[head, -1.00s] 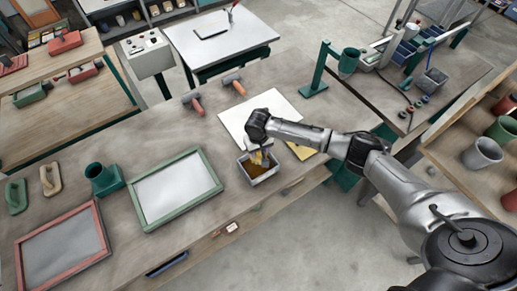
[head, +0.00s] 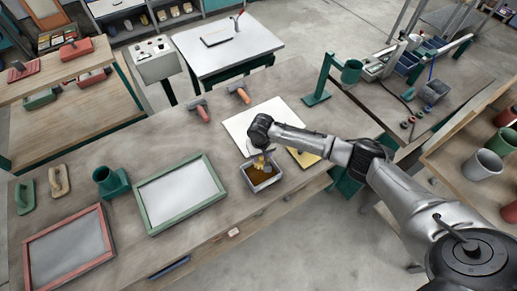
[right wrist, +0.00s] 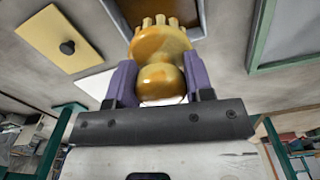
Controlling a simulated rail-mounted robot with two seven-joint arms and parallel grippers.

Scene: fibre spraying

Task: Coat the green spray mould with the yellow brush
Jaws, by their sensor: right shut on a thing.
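My right gripper (head: 263,152) is shut on the yellow brush (head: 262,162), bristles down, over a small grey box (head: 265,186) of brown contents. I cannot tell whether the bristles touch the contents. In the right wrist view the brush (right wrist: 160,60) sits between the purple fingertips (right wrist: 160,85); its bristles point away from the gripper. The green spray mould (head: 180,193), a green frame around a pale panel, lies flat on the bench left of the box, apart from the brush. My left gripper is out of view.
A red frame (head: 68,246) lies further left, with a green cup holder (head: 111,182) behind it. A white sheet (head: 250,121) and a yellow plate (head: 303,157) lie near the box. The bench between box and mould is clear.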

